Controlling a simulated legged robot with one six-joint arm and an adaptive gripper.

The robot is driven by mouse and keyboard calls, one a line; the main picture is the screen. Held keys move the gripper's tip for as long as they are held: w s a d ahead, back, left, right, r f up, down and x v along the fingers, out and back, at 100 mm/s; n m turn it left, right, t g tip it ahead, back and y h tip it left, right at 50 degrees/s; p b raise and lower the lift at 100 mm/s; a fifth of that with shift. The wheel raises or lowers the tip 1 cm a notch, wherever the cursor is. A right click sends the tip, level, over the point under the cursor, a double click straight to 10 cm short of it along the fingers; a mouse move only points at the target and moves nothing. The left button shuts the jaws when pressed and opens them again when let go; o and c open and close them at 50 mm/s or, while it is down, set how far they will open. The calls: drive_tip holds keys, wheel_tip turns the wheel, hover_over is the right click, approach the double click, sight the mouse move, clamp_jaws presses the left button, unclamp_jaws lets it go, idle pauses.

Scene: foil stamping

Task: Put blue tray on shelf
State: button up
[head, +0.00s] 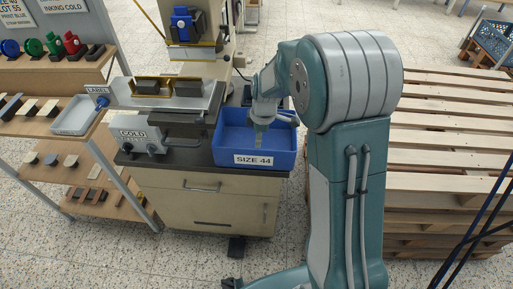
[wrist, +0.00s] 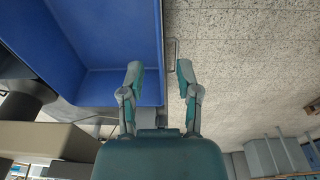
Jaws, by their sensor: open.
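The blue tray (head: 230,140), labelled SIZE 44, sits upright on the machine's bench top at its right end. My gripper (head: 263,126) is over the tray's right part, partly hidden by its own links. In the wrist view the tray (wrist: 105,85) fills the upper left. My gripper (wrist: 160,70) is open and empty there, one finger over the tray side and one over the floor side, with the tray's wall between them in the picture. I cannot tell whether the fingers touch the wall. The shelf (head: 68,180) is a wooden rack at the left.
The rack's boards hold stamps, small blocks and a grey tray (head: 75,117). The stamping machine (head: 180,95) and a grey control box (head: 135,132) stand left of the blue tray. Stacked wooden pallets (head: 440,150) fill the right.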

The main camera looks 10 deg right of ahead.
drive_tip(key=s+r+m+t, duration=0.2)
drive_tip(key=s+r+m, duration=0.4)
drive_tip(key=s+r, duration=0.7)
drive_tip(key=s+r+m+t, duration=0.1)
drive_tip(key=s+r+m, duration=0.2)
drive_tip(key=s, duration=0.3)
drive_tip(key=s+d+r+m+t+h, duration=0.1)
drive_tip(key=s+r+m+t, duration=0.1)
drive_tip(key=s+m, duration=0.3)
drive_tip(key=shift+v, duration=0.85)
drive_tip(key=shift+o, duration=0.3)
drive_tip(key=shift+s, duration=0.25)
drive_tip(key=shift+d+m, duration=0.15)
drive_tip(key=shift+m, duration=0.15)
